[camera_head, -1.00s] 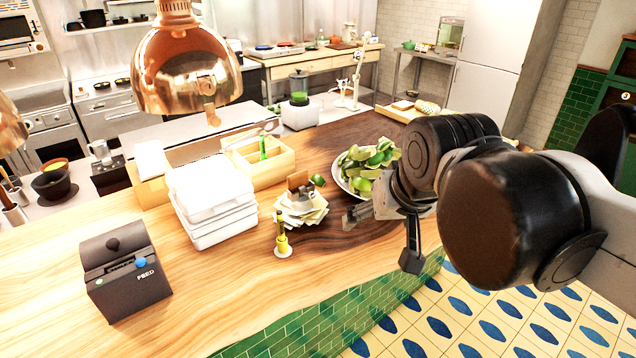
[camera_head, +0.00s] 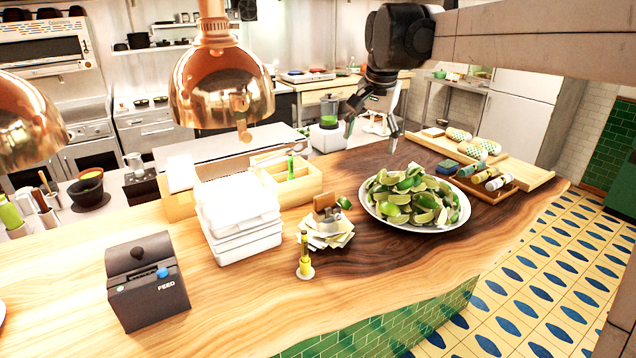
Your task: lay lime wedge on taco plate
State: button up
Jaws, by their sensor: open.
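Lime wedges (camera_head: 408,192) are heaped in a round white dish (camera_head: 428,230) on the dark part of the wooden counter. A small green piece (camera_head: 344,203), perhaps lime, shows beside the stack of paper slips. My gripper (camera_head: 371,135) is open with its fingers pointing down, and looks empty. In the picture it is above and behind the heap, apart from it. I see no tacos on any plate. A sliver of a pale rim (camera_head: 2,312) shows at the left edge, too cut off to identify.
White boxes (camera_head: 238,218), a wooden caddy (camera_head: 293,182), a slip stack (camera_head: 326,232), a yellow marker-like item (camera_head: 305,256) and a black printer (camera_head: 146,280) crowd the counter. A copper lamp (camera_head: 222,90) hangs above. Bottles lie on a tray (camera_head: 480,190) at right.

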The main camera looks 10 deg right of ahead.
jog(key=w+f+m+g+b, duration=0.1)
jog(key=w+f+m, duration=0.15)
jog(key=w, duration=0.45)
jog(key=w+f+m+g, duration=0.1)
jog(key=w+f, duration=0.2)
jog(key=w, duration=0.3)
jog(key=m+g+b, duration=0.1)
jog(key=m, duration=0.2)
send_over(346, 199)
notch_tip(346, 199, down, 13)
notch_tip(346, 199, down, 8)
jog(key=shift+w+d+r, duration=0.15)
jog(key=shift+r, duration=0.05)
jog(key=shift+f+p, duration=0.75)
jog(key=shift+f, duration=1.9)
jog(key=c, duration=1)
jog(key=shift+r, duration=0.1)
